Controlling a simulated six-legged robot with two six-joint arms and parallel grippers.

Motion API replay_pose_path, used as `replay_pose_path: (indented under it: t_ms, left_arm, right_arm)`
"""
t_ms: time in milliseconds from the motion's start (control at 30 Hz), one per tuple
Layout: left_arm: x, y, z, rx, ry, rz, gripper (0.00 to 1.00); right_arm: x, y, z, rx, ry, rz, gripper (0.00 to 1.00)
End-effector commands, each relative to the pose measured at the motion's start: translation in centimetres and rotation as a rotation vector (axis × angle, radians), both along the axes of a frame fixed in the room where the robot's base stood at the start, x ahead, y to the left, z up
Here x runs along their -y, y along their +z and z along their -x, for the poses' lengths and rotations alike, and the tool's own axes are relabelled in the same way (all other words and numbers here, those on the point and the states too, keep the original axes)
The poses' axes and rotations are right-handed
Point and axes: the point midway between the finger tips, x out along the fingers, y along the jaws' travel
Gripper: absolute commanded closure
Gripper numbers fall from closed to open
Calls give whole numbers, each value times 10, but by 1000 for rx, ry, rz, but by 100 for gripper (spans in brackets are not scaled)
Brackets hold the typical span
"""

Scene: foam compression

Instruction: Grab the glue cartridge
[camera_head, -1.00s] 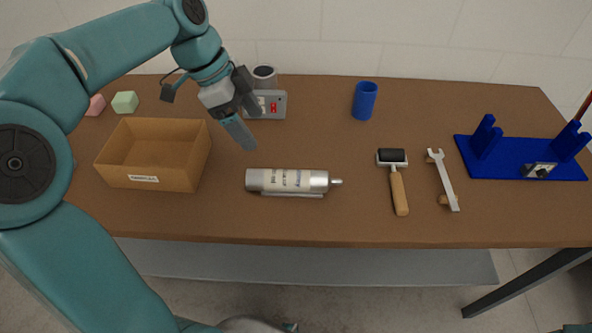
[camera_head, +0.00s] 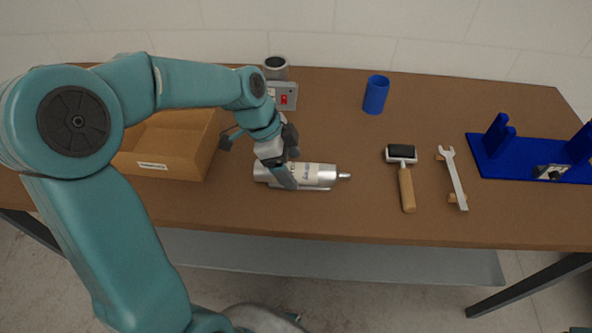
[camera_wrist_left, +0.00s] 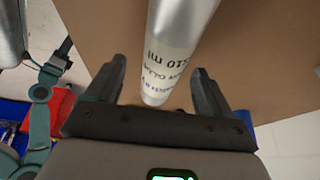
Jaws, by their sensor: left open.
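The glue cartridge (camera_head: 318,175) is a silver cylinder with a pale printed label and a thin nozzle pointing right. It lies on its side on the brown table in the head view. My left gripper (camera_head: 286,174) points down over its left half and hides part of it. In the left wrist view the cartridge (camera_wrist_left: 174,50) runs between the two dark fingers of my left gripper (camera_wrist_left: 160,72). The fingers are open, with a visible gap on each side of the cartridge. My right gripper is not in view.
An open cardboard box (camera_head: 185,160) stands left of the cartridge. A grey device with a red switch (camera_head: 283,97) is behind it. A roller (camera_head: 405,180), a wrench (camera_head: 453,180), a blue cup (camera_head: 376,94) and a blue rack (camera_head: 530,155) are to the right.

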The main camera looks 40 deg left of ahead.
Motion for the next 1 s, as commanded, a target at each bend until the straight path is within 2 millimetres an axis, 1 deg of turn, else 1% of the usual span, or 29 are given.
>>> replay_pose_path:
  t_ms: [33, 133, 367, 467, 500, 567, 600, 867, 1000]
  left_arm:
    - [3, -7, -2, -3, -1, 1, 18]
    - [5, -15, -5, 0, 0, 0, 18]
    - [5, -17, -6, 2, 1, -1, 18]
    - [5, -17, -6, 1, 0, 0, 48]
    - [5, -17, -6, 1, 0, 0, 61]
    - [5, -17, -6, 1, 0, 0, 80]
    - [5, -17, -6, 1, 0, 0, 93]
    - [5, -16, -6, 1, 0, 0, 94]
    - [5, -9, -6, 2, 0, 0, 94]
  right_arm:
    - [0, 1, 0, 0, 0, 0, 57]
    - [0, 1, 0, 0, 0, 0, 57]
    - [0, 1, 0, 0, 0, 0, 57]
    - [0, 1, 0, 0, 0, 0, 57]
    - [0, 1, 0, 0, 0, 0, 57]
    - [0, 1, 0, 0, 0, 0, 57]
    - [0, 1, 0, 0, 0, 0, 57]
    - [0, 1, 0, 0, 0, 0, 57]
    - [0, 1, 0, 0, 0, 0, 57]
